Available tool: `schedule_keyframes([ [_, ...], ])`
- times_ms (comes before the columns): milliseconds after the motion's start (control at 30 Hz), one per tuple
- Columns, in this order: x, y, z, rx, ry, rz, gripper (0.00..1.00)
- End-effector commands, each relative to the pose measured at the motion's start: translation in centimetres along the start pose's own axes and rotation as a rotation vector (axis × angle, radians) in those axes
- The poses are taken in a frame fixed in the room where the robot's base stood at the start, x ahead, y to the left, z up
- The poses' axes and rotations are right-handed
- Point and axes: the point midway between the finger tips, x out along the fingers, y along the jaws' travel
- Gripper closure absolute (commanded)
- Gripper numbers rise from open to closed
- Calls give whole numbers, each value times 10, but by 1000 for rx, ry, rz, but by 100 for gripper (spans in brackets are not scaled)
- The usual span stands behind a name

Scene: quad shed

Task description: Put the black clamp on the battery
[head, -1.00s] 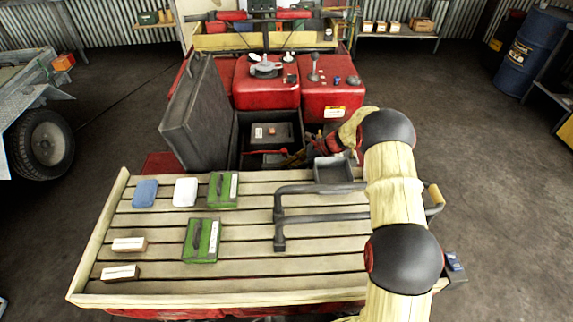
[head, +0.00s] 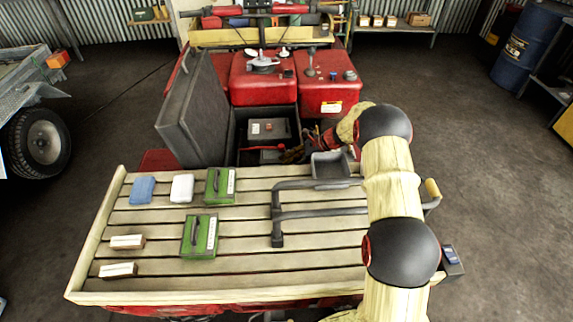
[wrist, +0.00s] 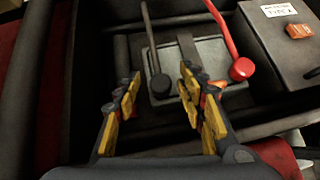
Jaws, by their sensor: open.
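The black clamp (wrist: 159,84), a round dark end on a black lead, shows in the wrist view at the left edge of the grey battery (wrist: 207,54). I cannot tell whether it is seated on a terminal. A red clamp (wrist: 242,68) on a red lead is at the battery's right edge. My gripper (wrist: 161,76) is open, its yellow-and-black fingers on either side of the black clamp in the picture; no contact is clear. In the head view my gripper (head: 291,155) reaches into the dark bay, and the clamp cannot be made out.
A dark box labelled TYPE A (wrist: 288,48) with an orange button stands beside the battery. The bay's dark walls surround my gripper. A raised black lid (head: 192,112) stands left. The slatted rack (head: 160,270) in front carries green boxes, bars and a grey tray (head: 330,165).

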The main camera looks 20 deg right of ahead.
Motion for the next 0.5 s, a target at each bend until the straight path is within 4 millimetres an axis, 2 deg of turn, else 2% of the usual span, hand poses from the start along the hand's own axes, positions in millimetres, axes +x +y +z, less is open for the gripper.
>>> schedule_keyframes([
  [267,-5,0,10,-3,-1,-2,59],
  [400,-14,1,30,-8,15,-3,59],
  [500,-20,3,50,-21,109,-14,59],
])
